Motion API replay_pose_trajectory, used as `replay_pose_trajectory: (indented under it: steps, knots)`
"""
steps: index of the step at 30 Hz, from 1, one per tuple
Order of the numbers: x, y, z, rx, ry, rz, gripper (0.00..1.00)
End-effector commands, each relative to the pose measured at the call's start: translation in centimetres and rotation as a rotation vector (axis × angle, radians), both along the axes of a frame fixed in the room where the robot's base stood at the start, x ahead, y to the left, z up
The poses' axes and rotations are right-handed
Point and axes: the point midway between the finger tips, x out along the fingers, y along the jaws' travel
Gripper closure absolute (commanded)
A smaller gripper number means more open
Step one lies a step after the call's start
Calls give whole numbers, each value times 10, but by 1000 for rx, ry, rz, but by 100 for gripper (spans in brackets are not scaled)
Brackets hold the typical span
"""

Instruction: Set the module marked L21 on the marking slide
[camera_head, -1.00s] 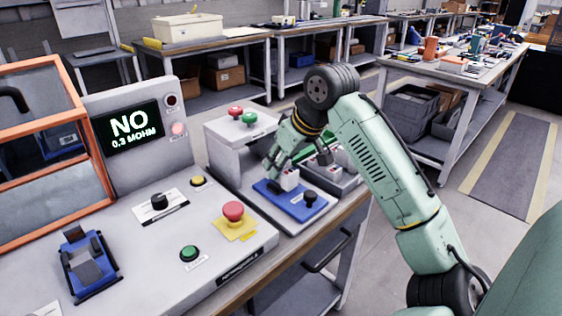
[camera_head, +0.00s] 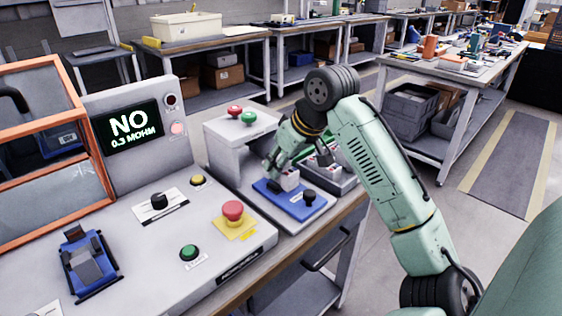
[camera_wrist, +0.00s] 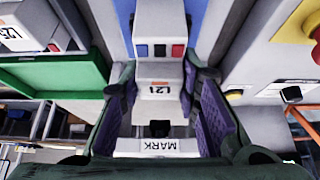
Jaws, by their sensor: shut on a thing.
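The module marked L21 (camera_wrist: 158,90) is a pale grey block with an orange mark over its label, upside down in the wrist view, and blue, grey and red parts. My gripper (camera_wrist: 158,108) is shut on it, with purple-padded fingers on both sides. In the head view, my gripper (camera_head: 280,178) holds the pale module (camera_head: 291,180) over the blue slide (camera_head: 300,208), near its back end. I cannot tell whether its base touches the slide. The slide has a black knob (camera_head: 309,197) at its front. A MARK label (camera_wrist: 158,147) shows in the wrist view.
A grey housing (camera_head: 225,150) with red and green buttons stands behind the slide. A grey tray (camera_head: 345,183) lies right of it. Another module, marked L25 (camera_wrist: 25,28), shows in the wrist view. A control panel (camera_head: 150,235) with a red stop button (camera_head: 233,211) is at left.

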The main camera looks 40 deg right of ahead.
Motion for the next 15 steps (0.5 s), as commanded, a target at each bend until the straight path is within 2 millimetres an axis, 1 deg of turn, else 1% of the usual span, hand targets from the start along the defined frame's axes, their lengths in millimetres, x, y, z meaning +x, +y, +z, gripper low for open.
replay_pose_trajectory:
  steps: [7, 15]
  knots:
    - [0, 0, -6, 2, 0, 1, 100]
    - [0, 0, -6, 1, 0, 0, 100]
